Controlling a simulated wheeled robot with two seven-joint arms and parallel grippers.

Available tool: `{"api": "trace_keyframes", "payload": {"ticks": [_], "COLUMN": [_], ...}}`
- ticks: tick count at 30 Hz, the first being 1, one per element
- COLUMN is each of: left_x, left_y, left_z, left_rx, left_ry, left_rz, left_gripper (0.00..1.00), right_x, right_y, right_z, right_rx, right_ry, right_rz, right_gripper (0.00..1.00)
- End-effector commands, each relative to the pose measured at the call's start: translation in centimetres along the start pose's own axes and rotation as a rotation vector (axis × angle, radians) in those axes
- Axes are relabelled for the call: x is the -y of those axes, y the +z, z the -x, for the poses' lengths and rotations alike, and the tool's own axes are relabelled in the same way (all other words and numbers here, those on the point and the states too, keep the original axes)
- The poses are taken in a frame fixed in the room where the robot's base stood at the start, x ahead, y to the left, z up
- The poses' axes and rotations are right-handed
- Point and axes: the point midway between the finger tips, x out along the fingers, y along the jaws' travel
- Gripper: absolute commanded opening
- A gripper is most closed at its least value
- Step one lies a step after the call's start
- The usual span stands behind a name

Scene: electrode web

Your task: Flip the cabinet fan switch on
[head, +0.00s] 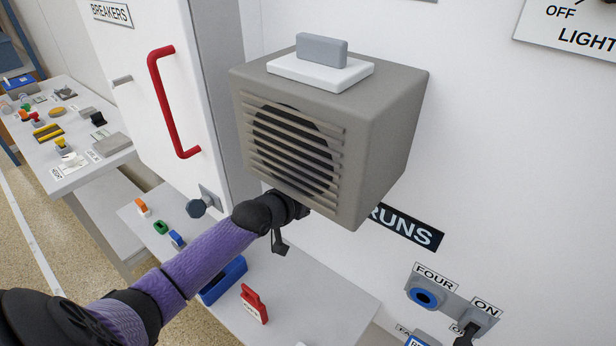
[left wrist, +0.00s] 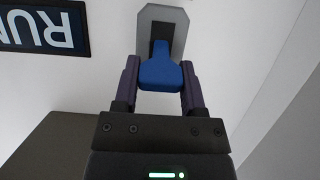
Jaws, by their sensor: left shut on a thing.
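In the left wrist view, a blue switch lever (left wrist: 160,70) sticks out of a dark slot in a grey plate (left wrist: 178,18) on the white cabinet wall. My left gripper (left wrist: 160,88) has its two fingers on either side of the lever and is shut on it. In the head view my left gripper (head: 288,206) reaches up under the grey slatted fan box (head: 392,130); its fingertips and the blue lever are hidden there. I cannot read a label on this switch. My right gripper is not in view.
The fan box overhangs my left wrist. A RUNS sign (head: 408,228) is right of it. A red-handled breaker door (head: 135,90) stands left. A shelf (head: 325,300) below carries a red clip (head: 254,303) and a blue piece (head: 223,281). Switch plates (head: 450,304) sit lower right.

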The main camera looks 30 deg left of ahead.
Motion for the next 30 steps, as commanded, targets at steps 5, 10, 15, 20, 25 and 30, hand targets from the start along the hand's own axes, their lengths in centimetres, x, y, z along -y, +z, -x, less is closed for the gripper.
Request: {"api": "trace_keyframes", "payload": {"ticks": [5,10,15,20,25,30], "left_x": [0.0,0.1,0.1,0.0,0.0,0.0], "left_y": [-0.1,-0.1,-0.1,-0.1,-0.1,-0.4], "left_z": [-0.1,-0.1,-0.1,-0.1,0.3,3.6], "left_rx": [0.012,0.011,0.011,0.011,0.012,0.015], "left_ry": [-0.001,-0.001,-0.001,-0.001,-0.001,0.0], "left_rz": [0.0,-0.001,-0.001,0.0,-0.001,-0.001], "left_gripper": [0.0,0.0,0.87,0.88,0.88,0.88], "right_x": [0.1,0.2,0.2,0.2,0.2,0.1], "right_y": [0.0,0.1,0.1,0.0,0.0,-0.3], "right_z": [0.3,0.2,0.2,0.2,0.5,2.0], "right_rx": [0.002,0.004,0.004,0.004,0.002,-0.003], "right_ry": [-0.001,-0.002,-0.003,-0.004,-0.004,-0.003], "right_rz": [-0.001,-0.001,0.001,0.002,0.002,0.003], "right_gripper": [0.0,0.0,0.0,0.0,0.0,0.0]}}
